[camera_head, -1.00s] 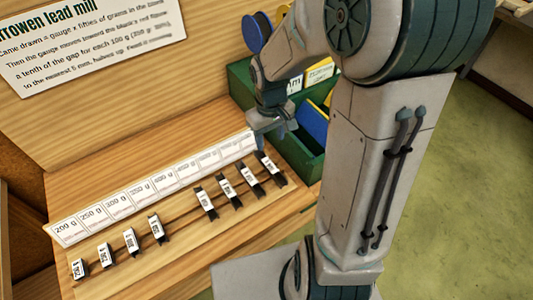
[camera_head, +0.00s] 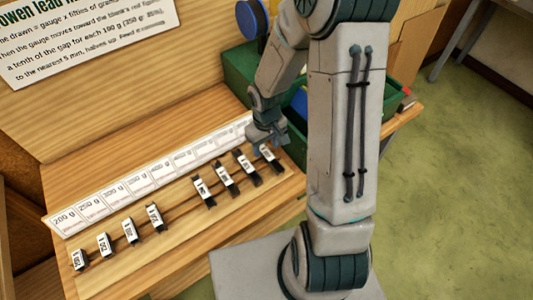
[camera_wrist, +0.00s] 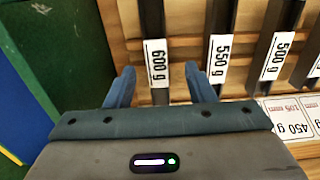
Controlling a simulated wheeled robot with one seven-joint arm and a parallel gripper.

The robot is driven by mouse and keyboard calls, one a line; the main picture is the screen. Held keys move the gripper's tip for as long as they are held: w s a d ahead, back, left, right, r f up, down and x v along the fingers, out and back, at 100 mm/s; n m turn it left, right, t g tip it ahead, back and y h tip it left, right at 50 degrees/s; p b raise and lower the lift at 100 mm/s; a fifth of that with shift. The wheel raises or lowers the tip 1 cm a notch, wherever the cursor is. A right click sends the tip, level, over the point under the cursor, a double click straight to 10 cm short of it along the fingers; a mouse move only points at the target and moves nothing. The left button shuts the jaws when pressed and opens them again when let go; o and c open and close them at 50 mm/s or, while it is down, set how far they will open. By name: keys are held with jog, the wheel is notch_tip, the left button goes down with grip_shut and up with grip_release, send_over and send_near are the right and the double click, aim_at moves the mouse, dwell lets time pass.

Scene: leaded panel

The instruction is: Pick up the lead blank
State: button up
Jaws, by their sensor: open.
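Several dark lead blanks with white weight labels lie in a row across a wooden rack. The 600 g blank (camera_head: 270,155) is at the right end; in the wrist view the 600 g blank (camera_wrist: 158,62) lies lengthwise between my fingertips. The 550 g blank (camera_wrist: 219,60) and 500 g blank (camera_wrist: 276,57) lie to its right there. My gripper (camera_head: 268,138) is at the right end of the row, open; its blue fingers (camera_wrist: 159,82) stand either side of the 600 g blank, holding nothing. I cannot tell its height above the blank.
A white strip of weight cards (camera_head: 150,178) runs behind the blanks. A green bin (camera_head: 238,70) with dividers stands at the back right; its green wall (camera_wrist: 70,45) is left of my gripper in the wrist view. A lead mill sign (camera_head: 85,35) is on the back board.

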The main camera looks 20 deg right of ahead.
aim_at(267, 152)
jog(key=shift+w+d+f, duration=0.1)
jog(key=shift+f, duration=0.75)
jog(key=shift+w+d+f, duration=0.1)
jog(key=shift+f, duration=0.75)
grip_shut()
jog(key=shift+r, duration=0.1)
